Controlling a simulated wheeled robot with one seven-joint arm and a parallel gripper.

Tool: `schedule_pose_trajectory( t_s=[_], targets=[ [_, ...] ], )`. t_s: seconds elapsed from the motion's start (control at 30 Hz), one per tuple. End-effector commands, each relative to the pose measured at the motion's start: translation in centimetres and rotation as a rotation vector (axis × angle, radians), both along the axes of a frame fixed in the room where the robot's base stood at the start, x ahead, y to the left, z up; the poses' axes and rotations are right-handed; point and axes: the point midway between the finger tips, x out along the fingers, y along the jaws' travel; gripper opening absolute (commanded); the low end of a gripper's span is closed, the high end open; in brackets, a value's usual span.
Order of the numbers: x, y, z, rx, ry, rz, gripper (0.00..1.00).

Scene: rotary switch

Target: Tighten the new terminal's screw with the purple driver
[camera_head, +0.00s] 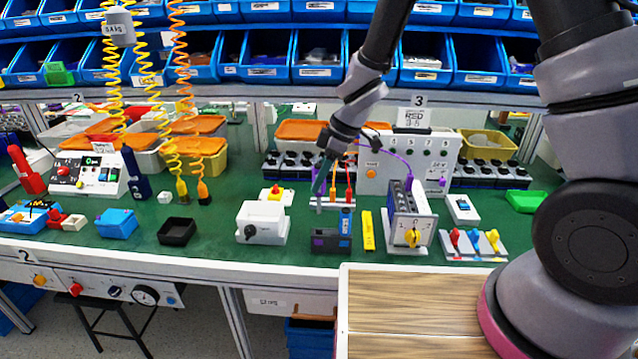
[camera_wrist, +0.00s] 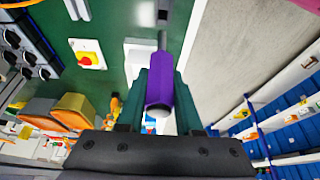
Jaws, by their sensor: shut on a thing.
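My gripper (camera_head: 320,186) is above the driver stand, with its teal fingers pointing down. In the wrist view my gripper (camera_wrist: 160,88) is shut on the purple driver (camera_wrist: 160,84), around its handle. The driver's grey shaft points away from the jaws, toward the dark stand.
A yellow block (camera_head: 368,230) stands between the stand and the switch. A grey box with a dark knob (camera_head: 262,222) is left of the stand. A purple wire (camera_head: 402,158) runs to the switch top. Coloured levers (camera_head: 474,243) stand at right.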

Motion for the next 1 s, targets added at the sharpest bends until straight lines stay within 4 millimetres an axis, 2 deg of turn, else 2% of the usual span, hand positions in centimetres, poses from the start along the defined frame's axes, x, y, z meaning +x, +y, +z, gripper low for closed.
schedule_pose_trajectory(
  t_s=[1.0],
  targets=[
    [0.1, 0.0, 4.9, 0.001, -0.002, -0.001, 0.0]
  ],
)
